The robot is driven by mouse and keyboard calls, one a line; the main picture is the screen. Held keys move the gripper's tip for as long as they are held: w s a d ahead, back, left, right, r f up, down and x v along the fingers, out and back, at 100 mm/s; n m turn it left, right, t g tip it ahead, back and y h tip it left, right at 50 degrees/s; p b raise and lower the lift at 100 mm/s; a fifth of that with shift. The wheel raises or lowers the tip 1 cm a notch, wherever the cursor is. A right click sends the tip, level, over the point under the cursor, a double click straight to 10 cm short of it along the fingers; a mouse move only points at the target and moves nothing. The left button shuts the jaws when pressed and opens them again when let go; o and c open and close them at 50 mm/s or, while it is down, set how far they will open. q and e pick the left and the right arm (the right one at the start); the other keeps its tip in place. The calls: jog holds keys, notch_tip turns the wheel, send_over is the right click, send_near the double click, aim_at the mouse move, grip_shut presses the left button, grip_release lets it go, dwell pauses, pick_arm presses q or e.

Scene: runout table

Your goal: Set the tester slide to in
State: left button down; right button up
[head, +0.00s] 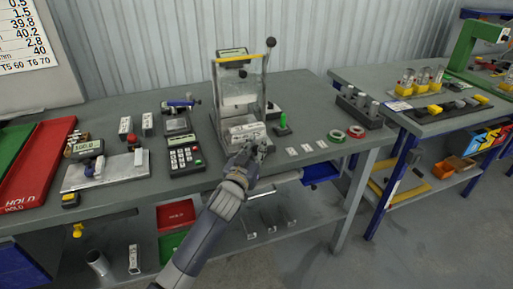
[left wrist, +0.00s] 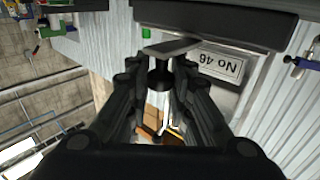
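The tester (head: 240,101) stands on the bench, with clear panels, a yellow-edged top and a lever with a dark ball at its right. My left gripper (head: 258,148) is at the tester's lower front, by a pale labelled block. In the left wrist view, a black knob (left wrist: 160,76) on the tester's front sits between the fingertips of my left gripper (left wrist: 160,72). The fingers look apart, with small gaps beside the knob. A plate reading "No 46" (left wrist: 221,65) is beside it. The gripper hides part of the slide, so its position is unclear. My right gripper is not in view.
A calculator-like terminal (head: 186,157) lies left of the tester. A green upright piece (head: 283,122), white cards (head: 306,148) and tape rings (head: 355,132) lie to the right. Red and green trays (head: 40,160) lie far left.

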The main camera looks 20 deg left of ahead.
pick_arm(q)
jog(key=shift+w+a, duration=0.55)
jog(key=shift+w, duration=0.3)
jog(key=shift+w+a, duration=0.55)
jog(key=shift+w, duration=0.25)
jog(key=c, duration=1.7)
grip_release()
jog(key=shift+s, duration=0.1)
jog(key=shift+o, duration=1.4)
jog(key=shift+a, duration=0.15)
jog(key=shift+s, duration=0.1)
jog(key=shift+s, duration=0.2)
jog(key=s, duration=1.1)
jog(key=shift+s+a, duration=0.25)
